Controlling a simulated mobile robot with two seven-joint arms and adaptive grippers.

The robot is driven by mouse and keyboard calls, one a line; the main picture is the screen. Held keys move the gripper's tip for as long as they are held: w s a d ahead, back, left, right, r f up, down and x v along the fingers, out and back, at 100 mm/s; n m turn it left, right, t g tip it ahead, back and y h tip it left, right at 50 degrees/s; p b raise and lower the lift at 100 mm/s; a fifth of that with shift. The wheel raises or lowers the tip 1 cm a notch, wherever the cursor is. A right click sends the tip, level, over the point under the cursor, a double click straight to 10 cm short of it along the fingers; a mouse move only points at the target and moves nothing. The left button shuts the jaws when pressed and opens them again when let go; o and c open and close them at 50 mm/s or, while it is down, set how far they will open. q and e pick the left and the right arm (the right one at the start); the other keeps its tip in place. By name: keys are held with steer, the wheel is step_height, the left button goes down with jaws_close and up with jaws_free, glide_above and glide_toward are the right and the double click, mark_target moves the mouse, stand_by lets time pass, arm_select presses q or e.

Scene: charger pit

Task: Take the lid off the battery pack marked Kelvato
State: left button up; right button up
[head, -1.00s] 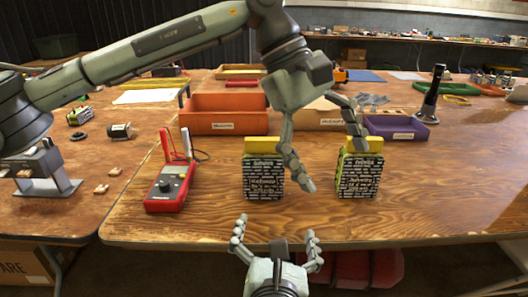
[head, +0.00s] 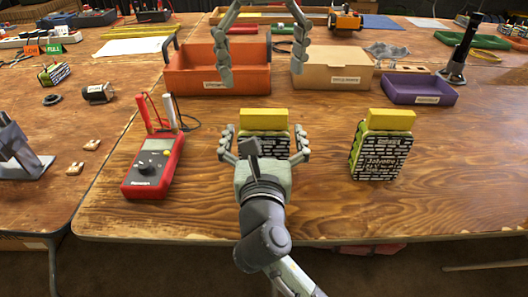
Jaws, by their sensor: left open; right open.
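The Kelvato battery pack (head: 277,148) stands upright on the table. Its yellow lid (head: 263,115) is on top. The earlier frame shows its name; my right gripper now hides most of its front. My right gripper (head: 263,135) is open in front of the pack, with one finger at each side near the lid's lower edge; I cannot tell whether they touch it. My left gripper (head: 262,72) is open and empty, above and beyond the pack, in front of the orange bin in the picture. A second pack marked Johnity (head: 380,155), also yellow-lidded, stands to the right.
A red multimeter (head: 153,165) with probes stands left of the Kelvato pack. Behind are an orange bin (head: 190,82), a cardboard box (head: 330,80) and a purple tray (head: 418,88). A black upright device (head: 460,50) is at right. The table's front right is clear.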

steer(key=shift+w, duration=0.8)
